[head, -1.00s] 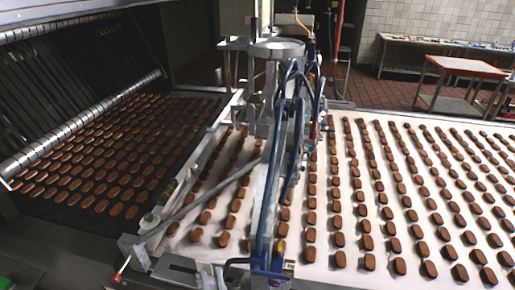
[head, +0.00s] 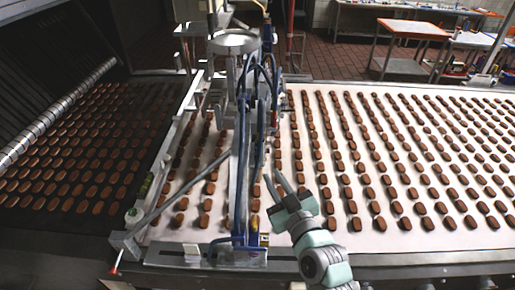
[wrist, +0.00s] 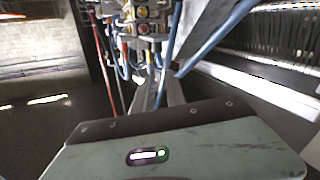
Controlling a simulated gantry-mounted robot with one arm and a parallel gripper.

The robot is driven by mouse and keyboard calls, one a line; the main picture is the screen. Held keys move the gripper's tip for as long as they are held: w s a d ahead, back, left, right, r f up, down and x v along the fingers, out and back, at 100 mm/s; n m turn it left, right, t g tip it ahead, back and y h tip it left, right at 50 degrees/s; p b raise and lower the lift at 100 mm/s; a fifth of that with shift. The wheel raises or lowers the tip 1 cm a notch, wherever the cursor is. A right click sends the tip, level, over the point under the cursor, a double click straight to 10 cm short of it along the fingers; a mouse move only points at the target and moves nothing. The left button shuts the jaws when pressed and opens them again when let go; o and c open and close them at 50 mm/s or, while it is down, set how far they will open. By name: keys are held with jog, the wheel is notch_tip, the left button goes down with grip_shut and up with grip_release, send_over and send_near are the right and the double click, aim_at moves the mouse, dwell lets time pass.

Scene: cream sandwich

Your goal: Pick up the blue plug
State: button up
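I cannot make out a separate blue plug in either view. Blue hoses and blue metal parts (head: 262,120) run along the metal frame over the conveyor, and blue tubing (wrist: 213,40) also shows in the wrist view. My gripper (head: 272,175) is over the conveyor, just right of the frame's lower part. Its two thin fingers point up and left, apart, with nothing visible between them.
A white conveyor (head: 345,240) with rows of brown biscuits spreads right of the frame. A dark conveyor (head: 50,220) with more biscuits lies left. A metal bar (head: 185,194) slants across the frame's left side. An orange-topped table (head: 415,28) stands behind on the brick floor.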

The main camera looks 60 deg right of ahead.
aim_at(257, 150)
jog(key=p+x, duration=0.1)
jog(key=x, duration=0.2)
jog(key=p+x, duration=0.1)
jog(key=x, duration=0.2)
jog(key=p+x, duration=0.2)
jog(key=x, duration=0.1)
jog(key=shift+w+d+r, duration=0.15)
jog(key=shift+w+r, duration=0.05)
jog(key=shift+r, duration=0.1)
jog(key=shift+w+d+f, duration=0.2)
jog(key=shift+w+d, duration=0.05)
jog(key=shift+c, duration=0.6)
grip_shut()
